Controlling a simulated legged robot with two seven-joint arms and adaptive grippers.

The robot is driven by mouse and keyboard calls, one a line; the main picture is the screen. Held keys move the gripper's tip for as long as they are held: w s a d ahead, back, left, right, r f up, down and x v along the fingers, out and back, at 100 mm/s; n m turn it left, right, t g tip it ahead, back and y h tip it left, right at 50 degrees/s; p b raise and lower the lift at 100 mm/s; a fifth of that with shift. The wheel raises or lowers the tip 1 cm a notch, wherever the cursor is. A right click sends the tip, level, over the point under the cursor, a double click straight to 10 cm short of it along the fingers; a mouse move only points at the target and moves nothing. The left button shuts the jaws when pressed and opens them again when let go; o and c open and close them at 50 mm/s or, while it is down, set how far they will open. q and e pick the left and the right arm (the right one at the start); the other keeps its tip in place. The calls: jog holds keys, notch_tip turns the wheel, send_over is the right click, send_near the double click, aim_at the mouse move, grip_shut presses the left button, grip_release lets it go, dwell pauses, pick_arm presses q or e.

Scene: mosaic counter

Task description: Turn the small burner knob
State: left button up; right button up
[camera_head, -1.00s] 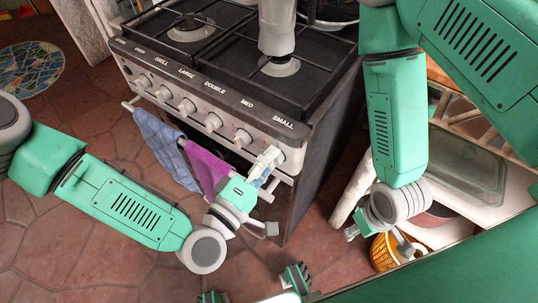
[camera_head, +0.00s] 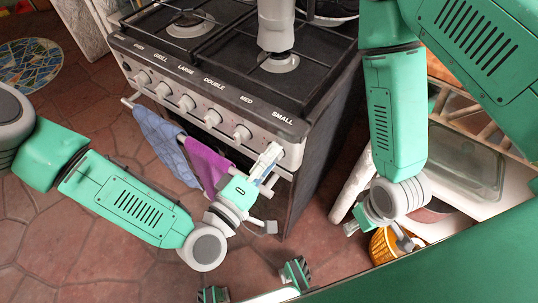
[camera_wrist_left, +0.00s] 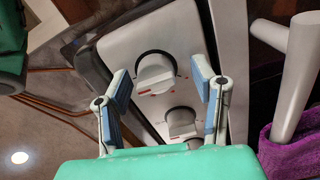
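The small burner knob is the rightmost one on the stove's front panel, under the "SMALL" label (camera_head: 283,117). In the head view it is largely hidden by my left gripper (camera_head: 270,160). In the left wrist view a white round knob (camera_wrist_left: 155,73) with a raised grip bar sits just beyond the two blue-padded fingers (camera_wrist_left: 160,85). The fingers are spread, one to each side of it, with gaps showing, and they hold nothing. My right gripper (camera_head: 355,223) hangs low at the right, partly hidden behind its wrist, far from the knobs.
A neighbouring knob (camera_wrist_left: 182,122) is close below. The oven handle (camera_wrist_left: 293,80) and a purple towel (camera_wrist_left: 290,155) are beside the left gripper. A blue towel (camera_head: 165,140) also hangs there. An orange basket (camera_head: 385,248) is at lower right.

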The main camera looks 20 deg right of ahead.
pick_arm(q)
jog(key=shift+a, duration=0.1)
jog(key=v, duration=1.1)
jog(key=shift+s+a, duration=0.2)
jog(key=shift+a, duration=0.15)
jog(key=shift+f, duration=0.1)
